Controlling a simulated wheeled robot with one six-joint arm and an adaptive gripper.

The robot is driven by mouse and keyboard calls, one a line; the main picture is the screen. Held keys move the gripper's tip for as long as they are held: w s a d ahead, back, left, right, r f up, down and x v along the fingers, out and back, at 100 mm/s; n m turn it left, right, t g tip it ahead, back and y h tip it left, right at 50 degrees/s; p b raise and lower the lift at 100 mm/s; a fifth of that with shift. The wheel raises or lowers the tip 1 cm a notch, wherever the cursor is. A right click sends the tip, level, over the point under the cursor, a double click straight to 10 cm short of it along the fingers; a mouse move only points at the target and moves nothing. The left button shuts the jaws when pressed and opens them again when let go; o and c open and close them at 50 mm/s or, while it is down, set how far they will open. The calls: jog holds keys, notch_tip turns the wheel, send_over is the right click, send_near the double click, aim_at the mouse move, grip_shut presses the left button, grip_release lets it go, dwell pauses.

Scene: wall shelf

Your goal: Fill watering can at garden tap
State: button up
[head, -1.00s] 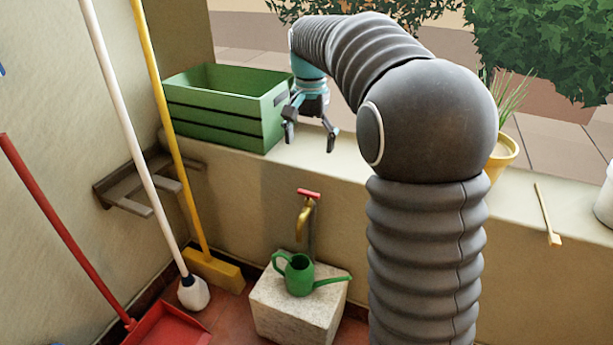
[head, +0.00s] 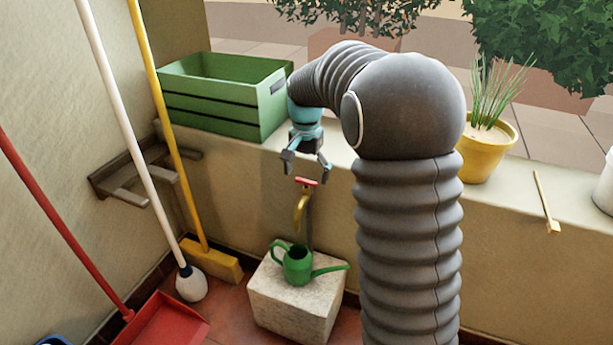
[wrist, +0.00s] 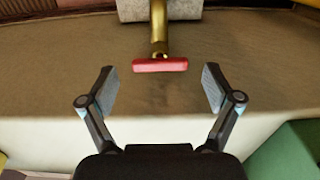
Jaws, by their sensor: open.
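The brass tap (head: 301,213) with its red handle (head: 307,182) is on the low wall. The green watering can (head: 298,265) stands upright on a pale stone block (head: 285,311) below the tap, its spout pointing right. No water is seen running. My gripper (head: 305,170) is open and empty, just above the red handle in the head view. In the wrist view my gripper (wrist: 160,88) has its fingers spread wide, with the red handle (wrist: 160,65) centred beyond the gap and apart from both fingers. The watering can is not seen in the wrist view.
A green crate (head: 200,105) stands on the ledge left of my gripper. A yellow plant pot (head: 482,155) and a small wooden-handled tool (head: 546,202) lie to the right. A broom, mop and red dustpan (head: 165,322) are at left, near a wall rack (head: 125,185).

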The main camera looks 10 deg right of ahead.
jog(key=shift+f, duration=0.4)
jog(key=c, duration=1.1)
jog(key=shift+r+n+p, duration=0.15)
jog(key=shift+n+p, duration=0.6)
jog(key=shift+n, duration=0.55)
jog(key=shift+c, duration=0.2)
jog(key=shift+n+p, duration=0.4)
jog(key=shift+n, duration=0.8)
jog(key=o, duration=1.1)
jog(key=shift+o, duration=0.2)
